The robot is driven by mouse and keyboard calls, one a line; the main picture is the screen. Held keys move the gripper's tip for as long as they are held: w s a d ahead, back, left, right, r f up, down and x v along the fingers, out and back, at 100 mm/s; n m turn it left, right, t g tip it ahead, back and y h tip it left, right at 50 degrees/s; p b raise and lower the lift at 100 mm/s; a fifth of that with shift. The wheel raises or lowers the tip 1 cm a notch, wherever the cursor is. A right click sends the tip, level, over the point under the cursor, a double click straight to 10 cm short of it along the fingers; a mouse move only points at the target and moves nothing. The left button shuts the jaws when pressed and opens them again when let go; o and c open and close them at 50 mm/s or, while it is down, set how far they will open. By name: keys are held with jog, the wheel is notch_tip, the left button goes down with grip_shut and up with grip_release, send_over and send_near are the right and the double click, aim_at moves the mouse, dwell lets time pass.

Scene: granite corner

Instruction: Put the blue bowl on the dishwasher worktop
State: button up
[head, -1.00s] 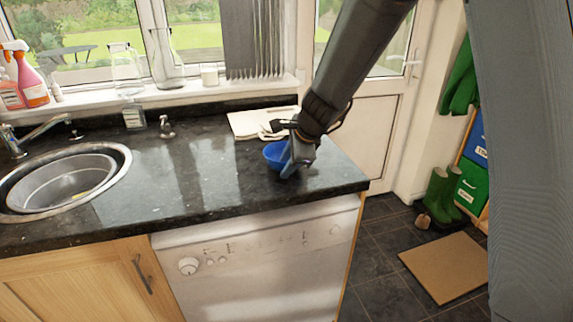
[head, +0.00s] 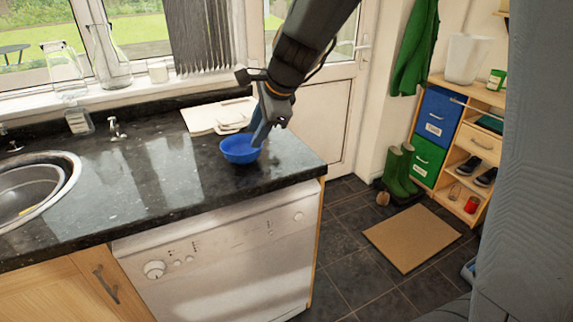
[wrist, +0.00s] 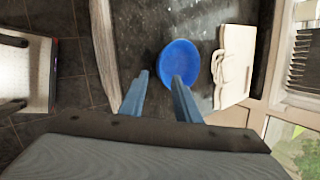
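The blue bowl (head: 238,150) sits upright on the dark granite worktop (head: 175,185) above the white dishwasher (head: 220,260), near the right end. My gripper (head: 259,138) is just beside and above the bowl's right rim in the head view. In the wrist view the bowl (wrist: 181,58) lies beyond my gripper (wrist: 160,80). The two fingers stand apart, and the right finger overlaps the bowl's near edge. I see nothing held between them. Whether a finger touches the rim I cannot tell.
Pale boards (head: 217,115) lie behind the bowl. The worktop between the sink and bowl is clear. A doormat (head: 412,238) lies on the floor.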

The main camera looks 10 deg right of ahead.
jog(key=s+d+f+n+g+h, duration=0.1)
jog(key=s+d+f+n, duration=0.3)
jog(key=s, duration=0.3)
jog(key=s+d+f+n+g+h, duration=0.1)
jog(key=s+d+f+n+g, duration=0.1)
jog(key=s+d+f+n, duration=0.2)
jog(key=s+d+f+n+g+h, duration=0.1)
jog(key=s+d+f+n, duration=0.3)
jog(key=s+d+n, duration=0.3)
jog(key=s+n, duration=0.1)
jog(key=s, duration=0.4)
jog(key=shift+n+h, duration=0.4)
